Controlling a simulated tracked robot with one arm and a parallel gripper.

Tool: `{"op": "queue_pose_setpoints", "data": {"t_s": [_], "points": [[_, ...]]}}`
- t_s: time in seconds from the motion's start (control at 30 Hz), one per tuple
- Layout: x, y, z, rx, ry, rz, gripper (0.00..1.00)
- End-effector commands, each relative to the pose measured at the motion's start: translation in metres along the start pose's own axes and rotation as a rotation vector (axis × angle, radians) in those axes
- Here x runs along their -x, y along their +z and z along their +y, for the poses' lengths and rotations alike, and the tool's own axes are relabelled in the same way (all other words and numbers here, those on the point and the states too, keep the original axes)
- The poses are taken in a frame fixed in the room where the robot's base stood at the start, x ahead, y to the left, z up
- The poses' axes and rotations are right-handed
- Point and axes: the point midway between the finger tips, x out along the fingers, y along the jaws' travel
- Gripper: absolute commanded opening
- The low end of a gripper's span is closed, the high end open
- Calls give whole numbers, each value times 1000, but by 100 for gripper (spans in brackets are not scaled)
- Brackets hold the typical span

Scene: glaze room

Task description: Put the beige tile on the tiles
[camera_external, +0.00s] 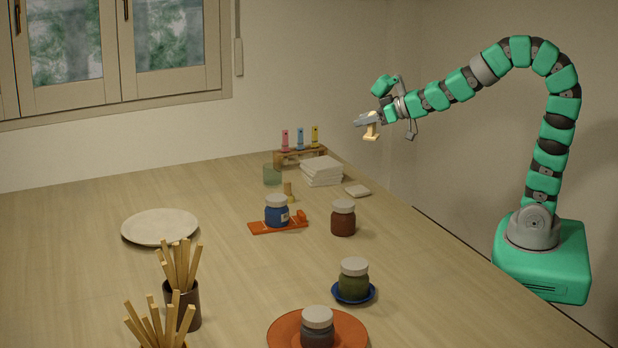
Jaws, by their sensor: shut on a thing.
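My gripper (362,121) is in the air above the far right part of the table. It is shut on a small tan piece (371,132) with a narrow stem and a wider foot, which hangs below the jaws. The piece is too small to tell exactly what it is. A neat stack of off-white tiles (321,172) stands on the table, below and to the left of my gripper. A single beige tile (357,191) lies flat on the table just right of the stack, apart from it and near the table edge.
A wooden rack (300,156) with pink, blue and yellow items stands behind the stack. A greenish glass (272,174), a small tan object (288,191), a blue jar (277,211) on an orange-red holder and a brown jar (343,219) stand nearby. The left middle holds a plate (160,227).

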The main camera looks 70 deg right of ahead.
Motion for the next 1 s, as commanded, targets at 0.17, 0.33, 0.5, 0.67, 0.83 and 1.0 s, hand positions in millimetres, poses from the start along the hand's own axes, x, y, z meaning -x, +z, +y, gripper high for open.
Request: {"op": "queue_pose_setpoints", "data": {"t_s": [0.17,0.33,0.5,0.67,0.83,1.0], "points": [[-10,28,2,-1,5,-8,20],[-18,43,2,-2,4,-2,20],[-26,42,2,-1,3,-2,20],[-40,36,3,0,3,-4,20],[-67,33,5,0,3,-3,20],[-95,25,6,-1,2,-2,20]]}}
